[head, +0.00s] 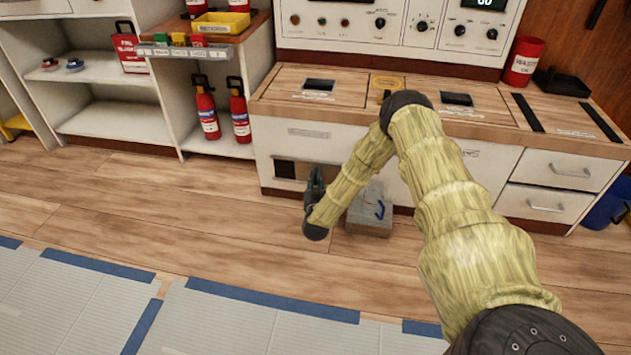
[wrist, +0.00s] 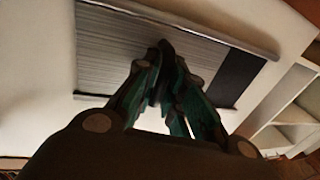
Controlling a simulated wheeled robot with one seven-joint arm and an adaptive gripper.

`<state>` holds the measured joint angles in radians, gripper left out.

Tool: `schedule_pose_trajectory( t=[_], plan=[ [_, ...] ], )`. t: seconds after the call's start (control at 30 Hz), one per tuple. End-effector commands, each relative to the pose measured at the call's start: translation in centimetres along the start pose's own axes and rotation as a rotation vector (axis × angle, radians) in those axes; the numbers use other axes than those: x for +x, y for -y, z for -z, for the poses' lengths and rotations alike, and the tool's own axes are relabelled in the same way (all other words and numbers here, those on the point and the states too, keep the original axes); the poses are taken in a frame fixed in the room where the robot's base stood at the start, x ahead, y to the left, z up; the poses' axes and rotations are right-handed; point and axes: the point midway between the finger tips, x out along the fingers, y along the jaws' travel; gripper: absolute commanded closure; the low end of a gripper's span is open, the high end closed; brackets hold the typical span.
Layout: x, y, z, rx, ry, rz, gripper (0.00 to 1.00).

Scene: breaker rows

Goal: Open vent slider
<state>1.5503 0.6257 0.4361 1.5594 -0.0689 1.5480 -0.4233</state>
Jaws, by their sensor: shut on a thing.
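The vent is low on the white cabinet front, partly hidden by my arm in the head view. Its dark square part (head: 284,168) shows just left of my gripper (head: 314,178). In the wrist view the vent has a grey slatted slider panel (wrist: 115,50) and a dark part (wrist: 230,78) at its right end. My gripper (wrist: 165,50) reaches onto the panel, its fingers drawn together at the slider. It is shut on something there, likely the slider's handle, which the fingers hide.
A grey box (head: 370,215) stands on the floor right of my gripper. Fire extinguishers (head: 206,110) stand on the shelf to the left. Drawers (head: 558,168) are at the right. The wooden floor (head: 220,225) before the vent is clear.

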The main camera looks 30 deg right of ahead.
Motion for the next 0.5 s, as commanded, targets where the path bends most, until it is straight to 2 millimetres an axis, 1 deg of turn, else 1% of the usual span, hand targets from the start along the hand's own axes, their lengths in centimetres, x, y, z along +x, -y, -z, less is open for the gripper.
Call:
schedule_pose_trajectory(
  t=[0.37, 0.5],
  plan=[
    [0.1, 1.0, 0.1, -0.001, 0.002, 0.004, 1.0],
    [0.1, 1.0, -0.1, 0.0, 0.003, 0.002, 1.0]
  ],
)
